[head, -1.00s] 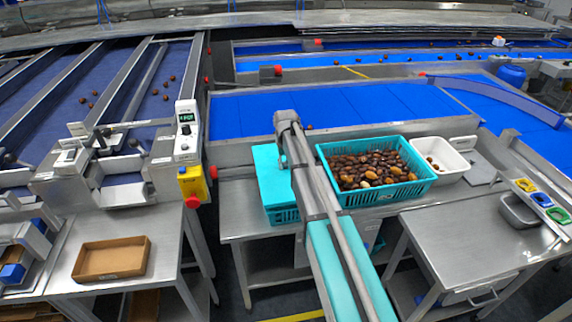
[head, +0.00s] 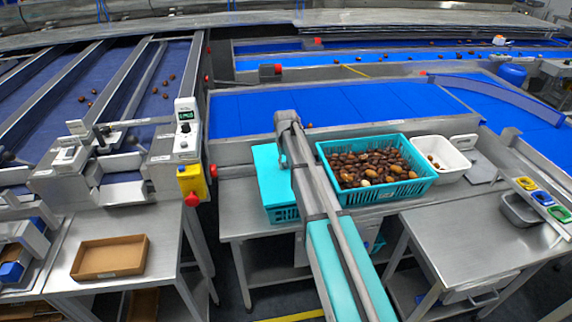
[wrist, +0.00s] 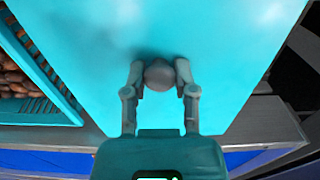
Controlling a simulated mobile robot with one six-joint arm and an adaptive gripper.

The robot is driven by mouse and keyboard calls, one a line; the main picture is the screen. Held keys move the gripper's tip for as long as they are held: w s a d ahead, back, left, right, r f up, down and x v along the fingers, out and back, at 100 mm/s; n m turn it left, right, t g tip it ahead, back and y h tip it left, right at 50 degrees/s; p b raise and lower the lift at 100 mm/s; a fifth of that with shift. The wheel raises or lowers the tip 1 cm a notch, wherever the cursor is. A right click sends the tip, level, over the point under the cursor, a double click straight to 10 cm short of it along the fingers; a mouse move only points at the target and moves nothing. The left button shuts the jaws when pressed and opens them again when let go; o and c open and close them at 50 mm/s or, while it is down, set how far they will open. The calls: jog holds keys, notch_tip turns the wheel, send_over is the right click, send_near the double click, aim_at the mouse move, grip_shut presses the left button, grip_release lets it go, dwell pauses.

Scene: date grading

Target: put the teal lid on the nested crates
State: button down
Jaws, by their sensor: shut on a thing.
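The teal lid (head: 268,172) is left of my arm in the head view, over the teal nested crates (head: 284,215). It looks roughly level and lined up with them; I cannot tell whether it rests fully on the rim. In the wrist view the lid (wrist: 90,40) fills most of the picture. My gripper (wrist: 159,72) is shut on the round grey knob (wrist: 160,77) in the lid's middle. In the head view my arm hides the knob, my fingers and the right part of the lid.
A teal crate full of dates (head: 408,187) stands just right of my arm, with a white tub (head: 455,157) beyond it. Blue conveyors (head: 330,108) run behind the steel table (head: 237,210). A cardboard tray (head: 112,275) lies on the left table. A yellow box (head: 192,181) stands left of the lid.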

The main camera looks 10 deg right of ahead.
jog(key=shift+f, duration=0.2)
jog(key=shift+c, duration=1.7)
grip_release()
jog(key=o, duration=0.3)
jog(key=shift+o, duration=0.2)
jog(key=shift+r, duration=0.2)
jog(key=shift+r+p, duration=3.4)
jog(key=s, duration=2.9)
